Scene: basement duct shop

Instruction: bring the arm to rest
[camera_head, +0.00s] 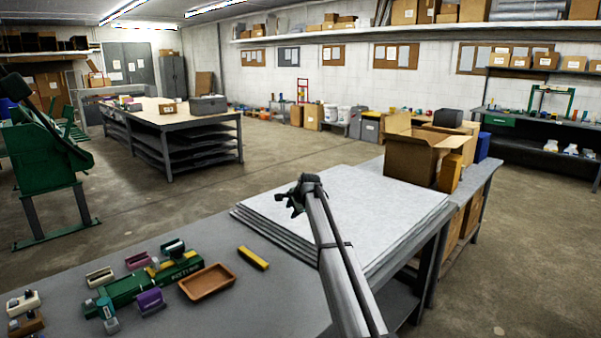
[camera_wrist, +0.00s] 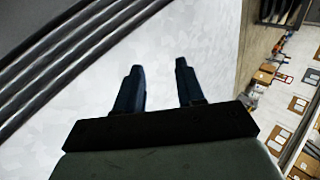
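My arm reaches up from the bottom of the head view, and my gripper (camera_head: 291,199) shows at its upper end, in front of the stack of pale sheets (camera_head: 355,205). In the wrist view my gripper (camera_wrist: 158,68) has two dark fingers standing apart with nothing between them. A pale mottled surface shows behind the fingers. I cannot tell the exact height of my gripper above the sheets, and I see no contact with them.
A green tool (camera_head: 150,280), a brown tray (camera_head: 207,282), a yellow block (camera_head: 253,258) and a purple block (camera_head: 150,300) lie on the grey bench (camera_head: 265,300) at left. An open cardboard box (camera_head: 415,157) stands behind the sheets.

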